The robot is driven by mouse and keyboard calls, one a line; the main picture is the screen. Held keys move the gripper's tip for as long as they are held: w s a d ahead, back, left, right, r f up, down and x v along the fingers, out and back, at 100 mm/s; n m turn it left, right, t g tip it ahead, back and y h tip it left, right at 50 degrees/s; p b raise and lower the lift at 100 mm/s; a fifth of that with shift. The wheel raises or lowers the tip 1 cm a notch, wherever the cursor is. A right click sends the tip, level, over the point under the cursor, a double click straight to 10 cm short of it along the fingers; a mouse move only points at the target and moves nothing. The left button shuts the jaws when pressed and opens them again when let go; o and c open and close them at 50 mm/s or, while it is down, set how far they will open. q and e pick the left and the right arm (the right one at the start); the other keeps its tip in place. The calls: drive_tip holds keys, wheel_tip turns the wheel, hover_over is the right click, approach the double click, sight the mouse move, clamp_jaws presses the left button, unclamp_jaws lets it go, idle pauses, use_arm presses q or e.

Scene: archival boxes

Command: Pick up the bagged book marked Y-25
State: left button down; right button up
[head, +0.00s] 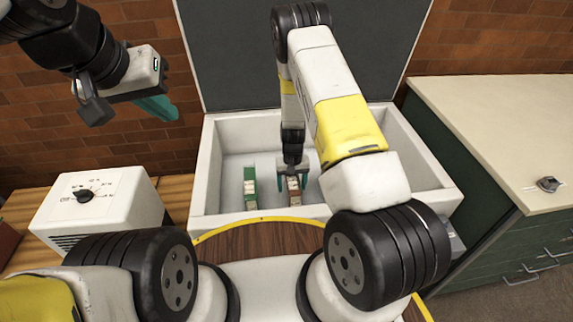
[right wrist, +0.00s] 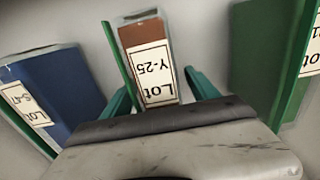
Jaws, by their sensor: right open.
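The bagged book marked Y-25 (right wrist: 140,35) is reddish brown with a white label, upside down in the right wrist view, under a clear bag. It stands in the white open-topped chest (head: 212,165), and its brown edge shows in the head view (head: 293,200). My right gripper (right wrist: 160,88) is open, its teal fingers on either side of the book's labelled end; I cannot tell if they touch it. In the head view this gripper (head: 292,178) is down inside the chest. My left gripper (head: 155,107) is raised at upper left, outside the chest; its opening is unclear.
A green book (head: 250,188) stands left of Y-25 in the chest. A blue book labelled S-47 (right wrist: 50,90) is on Y-25's other side. The grey lid (head: 235,50) is raised. A white dial box (head: 100,205) and a cream-topped cabinet (head: 500,120) flank the chest.

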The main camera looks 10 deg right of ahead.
drive_tip(key=shift+f, duration=0.1)
drive_tip(key=shift+c, duration=0.2)
clamp_jaws()
